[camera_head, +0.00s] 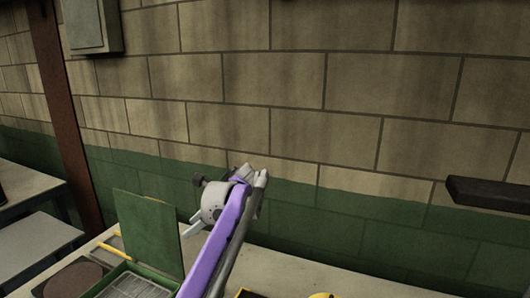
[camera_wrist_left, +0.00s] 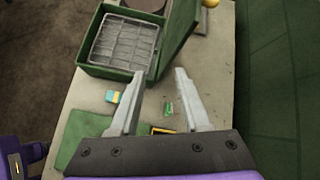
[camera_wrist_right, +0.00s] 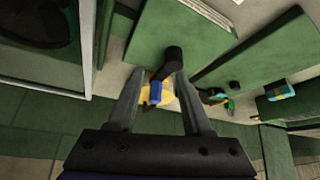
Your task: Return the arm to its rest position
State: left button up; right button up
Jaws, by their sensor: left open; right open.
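My left arm rises purple and grey in the head view, with its gripper (camera_head: 190,230) beside the raised green lid and above the bench. In the left wrist view the two fingers of the left gripper (camera_wrist_left: 160,74) stand apart with nothing between them, over the bench (camera_wrist_left: 205,85). My right gripper (camera_wrist_right: 158,74) shows only in its wrist view. Its fingers are apart. A yellow object with a blue part (camera_wrist_right: 156,92) and a dark round piece (camera_wrist_right: 173,58) appear between or beyond them; I cannot tell how near. Neither gripper visibly holds anything.
An open green case (camera_wrist_left: 120,72) with a gridded tray stands on the bench; its lid (camera_head: 148,232) is upright. A teal-and-yellow box (camera_wrist_left: 113,97), a small green piece (camera_wrist_left: 168,108) and a green mat (camera_wrist_left: 82,142) lie near. A block wall (camera_head: 300,130) stands behind.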

pick_arm(q)
jog(key=s+f+n+t+h, duration=0.1)
jog(key=s+f+n+h, duration=0.3)
jog(key=s+f+n, duration=0.5)
jog(key=s+d+f+n+t+h, duration=0.1)
jog(key=s+f+n+h, duration=0.3)
jog(key=s, duration=1.8)
notch_tip(320, 180, down, 9)
jog(key=n+t, duration=0.1)
jog(key=n, duration=0.4)
jog(key=shift+s+d+n+h, duration=0.15)
jog(key=shift+s+n+h, duration=0.05)
jog(key=shift+n+h, duration=0.1)
